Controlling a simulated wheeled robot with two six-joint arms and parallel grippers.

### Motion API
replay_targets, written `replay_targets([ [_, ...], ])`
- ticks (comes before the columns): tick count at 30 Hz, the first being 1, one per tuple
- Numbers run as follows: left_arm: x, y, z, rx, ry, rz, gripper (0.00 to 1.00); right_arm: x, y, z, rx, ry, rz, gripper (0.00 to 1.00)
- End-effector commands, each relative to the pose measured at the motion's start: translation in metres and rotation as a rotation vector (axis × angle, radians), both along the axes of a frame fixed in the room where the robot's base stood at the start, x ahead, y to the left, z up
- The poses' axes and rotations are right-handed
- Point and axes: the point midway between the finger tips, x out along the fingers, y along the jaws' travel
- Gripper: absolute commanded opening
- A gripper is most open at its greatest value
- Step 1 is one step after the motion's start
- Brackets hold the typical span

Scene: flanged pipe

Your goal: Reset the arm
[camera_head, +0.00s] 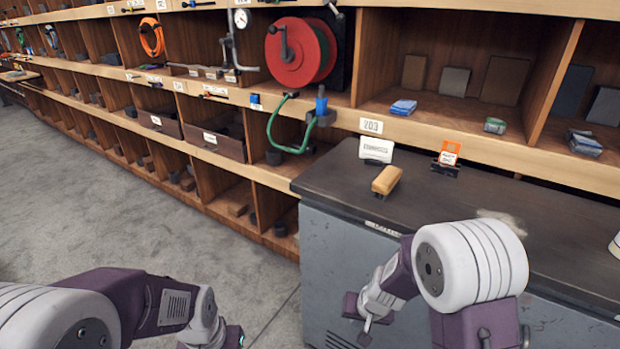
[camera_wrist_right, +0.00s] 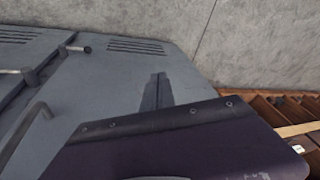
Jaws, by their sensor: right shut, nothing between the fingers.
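My right arm comes in from the lower right in the head view. Its gripper (camera_head: 362,318) is shut and empty, pointing down in front of the grey cabinet, below and left of its dark top. My left arm comes in from the lower left. Its wrist end, with part of the left gripper (camera_head: 234,338), sits at the bottom edge over the floor; its fingers are cut off or hidden. In the right wrist view a dark purple part of my own fills the lower middle, and the gripper's fingertips cannot be made out.
The grey cabinet (camera_head: 335,262) bears a yellow-tan block (camera_head: 386,180), a white sign (camera_head: 376,150) and an orange-and-white tag holder (camera_head: 447,157). Its vented front (camera_wrist_right: 185,75) shows in the wrist view. Wooden shelving (camera_head: 470,145) runs behind. The grey floor at left is clear.

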Motion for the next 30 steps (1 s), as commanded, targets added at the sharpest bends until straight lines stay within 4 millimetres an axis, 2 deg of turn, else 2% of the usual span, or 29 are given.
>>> replay_targets([
  [1,0.0,0.0,0.0,0.0,0.0,0.0,0.0,-0.017,-0.006,0.016,0.001,0.016,0.025,0.0],
  [3,0.0,0.0,0.0,0.0,0.0,0.0,0.0,-0.046,-0.015,0.031,-0.011,0.057,0.063,0.0],
  [9,0.0,0.0,0.0,0.0,0.0,0.0,0.0,-0.126,-0.056,0.059,-0.111,0.167,0.124,0.0],
  [10,0.0,0.0,0.014,0.0,0.001,0.0,0.0,-0.131,-0.059,0.074,-0.121,0.177,0.127,0.0],
  [12,0.0,0.0,0.046,0.0,0.0,0.0,0.0,-0.128,-0.057,0.105,-0.117,0.179,0.129,0.0],
  [14,0.0,0.0,0.065,0.0,-0.001,0.0,0.0,-0.128,-0.057,0.123,-0.117,0.179,0.13,0.0],
  [21,0.0,0.0,0.153,0.0,0.0,0.0,0.0,-0.127,-0.056,0.211,-0.116,0.176,0.131,0.0],
  [24,0.0,0.0,0.184,0.0,0.0,0.0,0.0,-0.127,-0.056,0.243,-0.116,0.176,0.131,0.0],
  [27,0.0,0.0,0.2,0.0,0.0,0.0,0.0,-0.127,-0.056,0.258,-0.116,0.176,0.131,0.0],
  [30,0.0,0.0,0.202,0.0,0.0,0.0,0.0,-0.127,-0.056,0.26,-0.116,0.175,0.131,0.0],
])
